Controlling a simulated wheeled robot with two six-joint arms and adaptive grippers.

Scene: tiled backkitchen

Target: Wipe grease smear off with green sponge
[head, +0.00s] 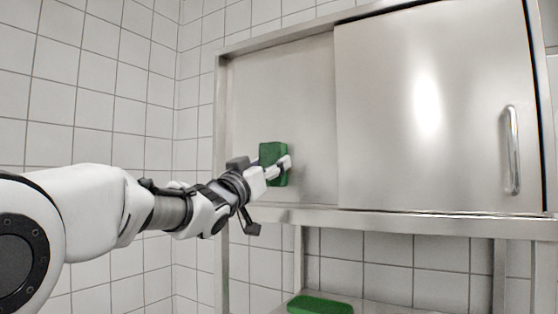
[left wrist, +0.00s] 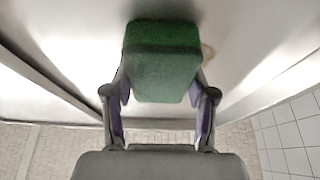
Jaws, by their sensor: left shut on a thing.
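My left gripper (head: 276,169) is shut on a green sponge (head: 270,153), held upright in front of the left steel panel (head: 290,90) of the wall cabinet. In the left wrist view the sponge (left wrist: 162,55) sits between the two fingers of the gripper (left wrist: 160,95), its far end close to the steel; I cannot tell whether it touches. A faint brownish smear (left wrist: 208,51) shows on the steel just right of the sponge in that view. I cannot make out the smear in the head view. My right gripper is out of view.
A sliding door (head: 430,110) with a vertical handle (head: 512,150) covers the cabinet's right side. Below the cabinet is a steel ledge (head: 400,222). Another green block (head: 320,305) lies on a lower shelf. White tiled walls (head: 90,100) stand at the left.

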